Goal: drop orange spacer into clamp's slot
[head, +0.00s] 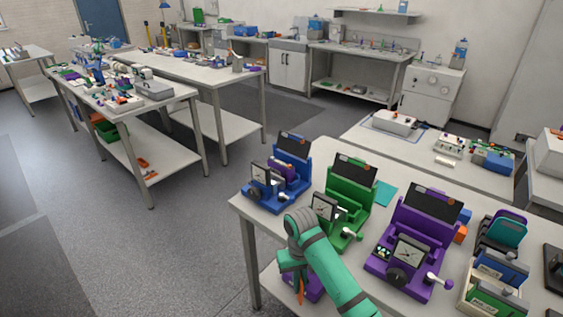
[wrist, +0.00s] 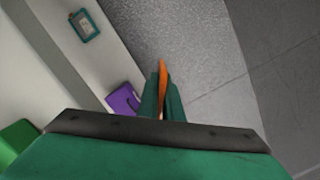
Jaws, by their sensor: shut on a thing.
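My gripper (head: 296,272) is shut on a thin orange spacer (head: 301,291). It hangs at the front edge of the near table, with the spacer pointing down. In the wrist view the orange spacer (wrist: 162,82) stands out between the green fingers, above grey floor. Three cycler stations with dials and dark tilted panels stand on the table: a blue one (head: 292,160), a green one (head: 353,190) and a purple one (head: 428,220). I cannot tell which part is the clamp, and its slot does not show clearly.
The near table's pale top (head: 262,222) has its left edge close to my arm. A purple object (wrist: 122,99) and a teal-framed item (wrist: 84,25) show in the wrist view. Blue and green holders (head: 497,270) stand at the right. Open floor (head: 180,240) lies to the left.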

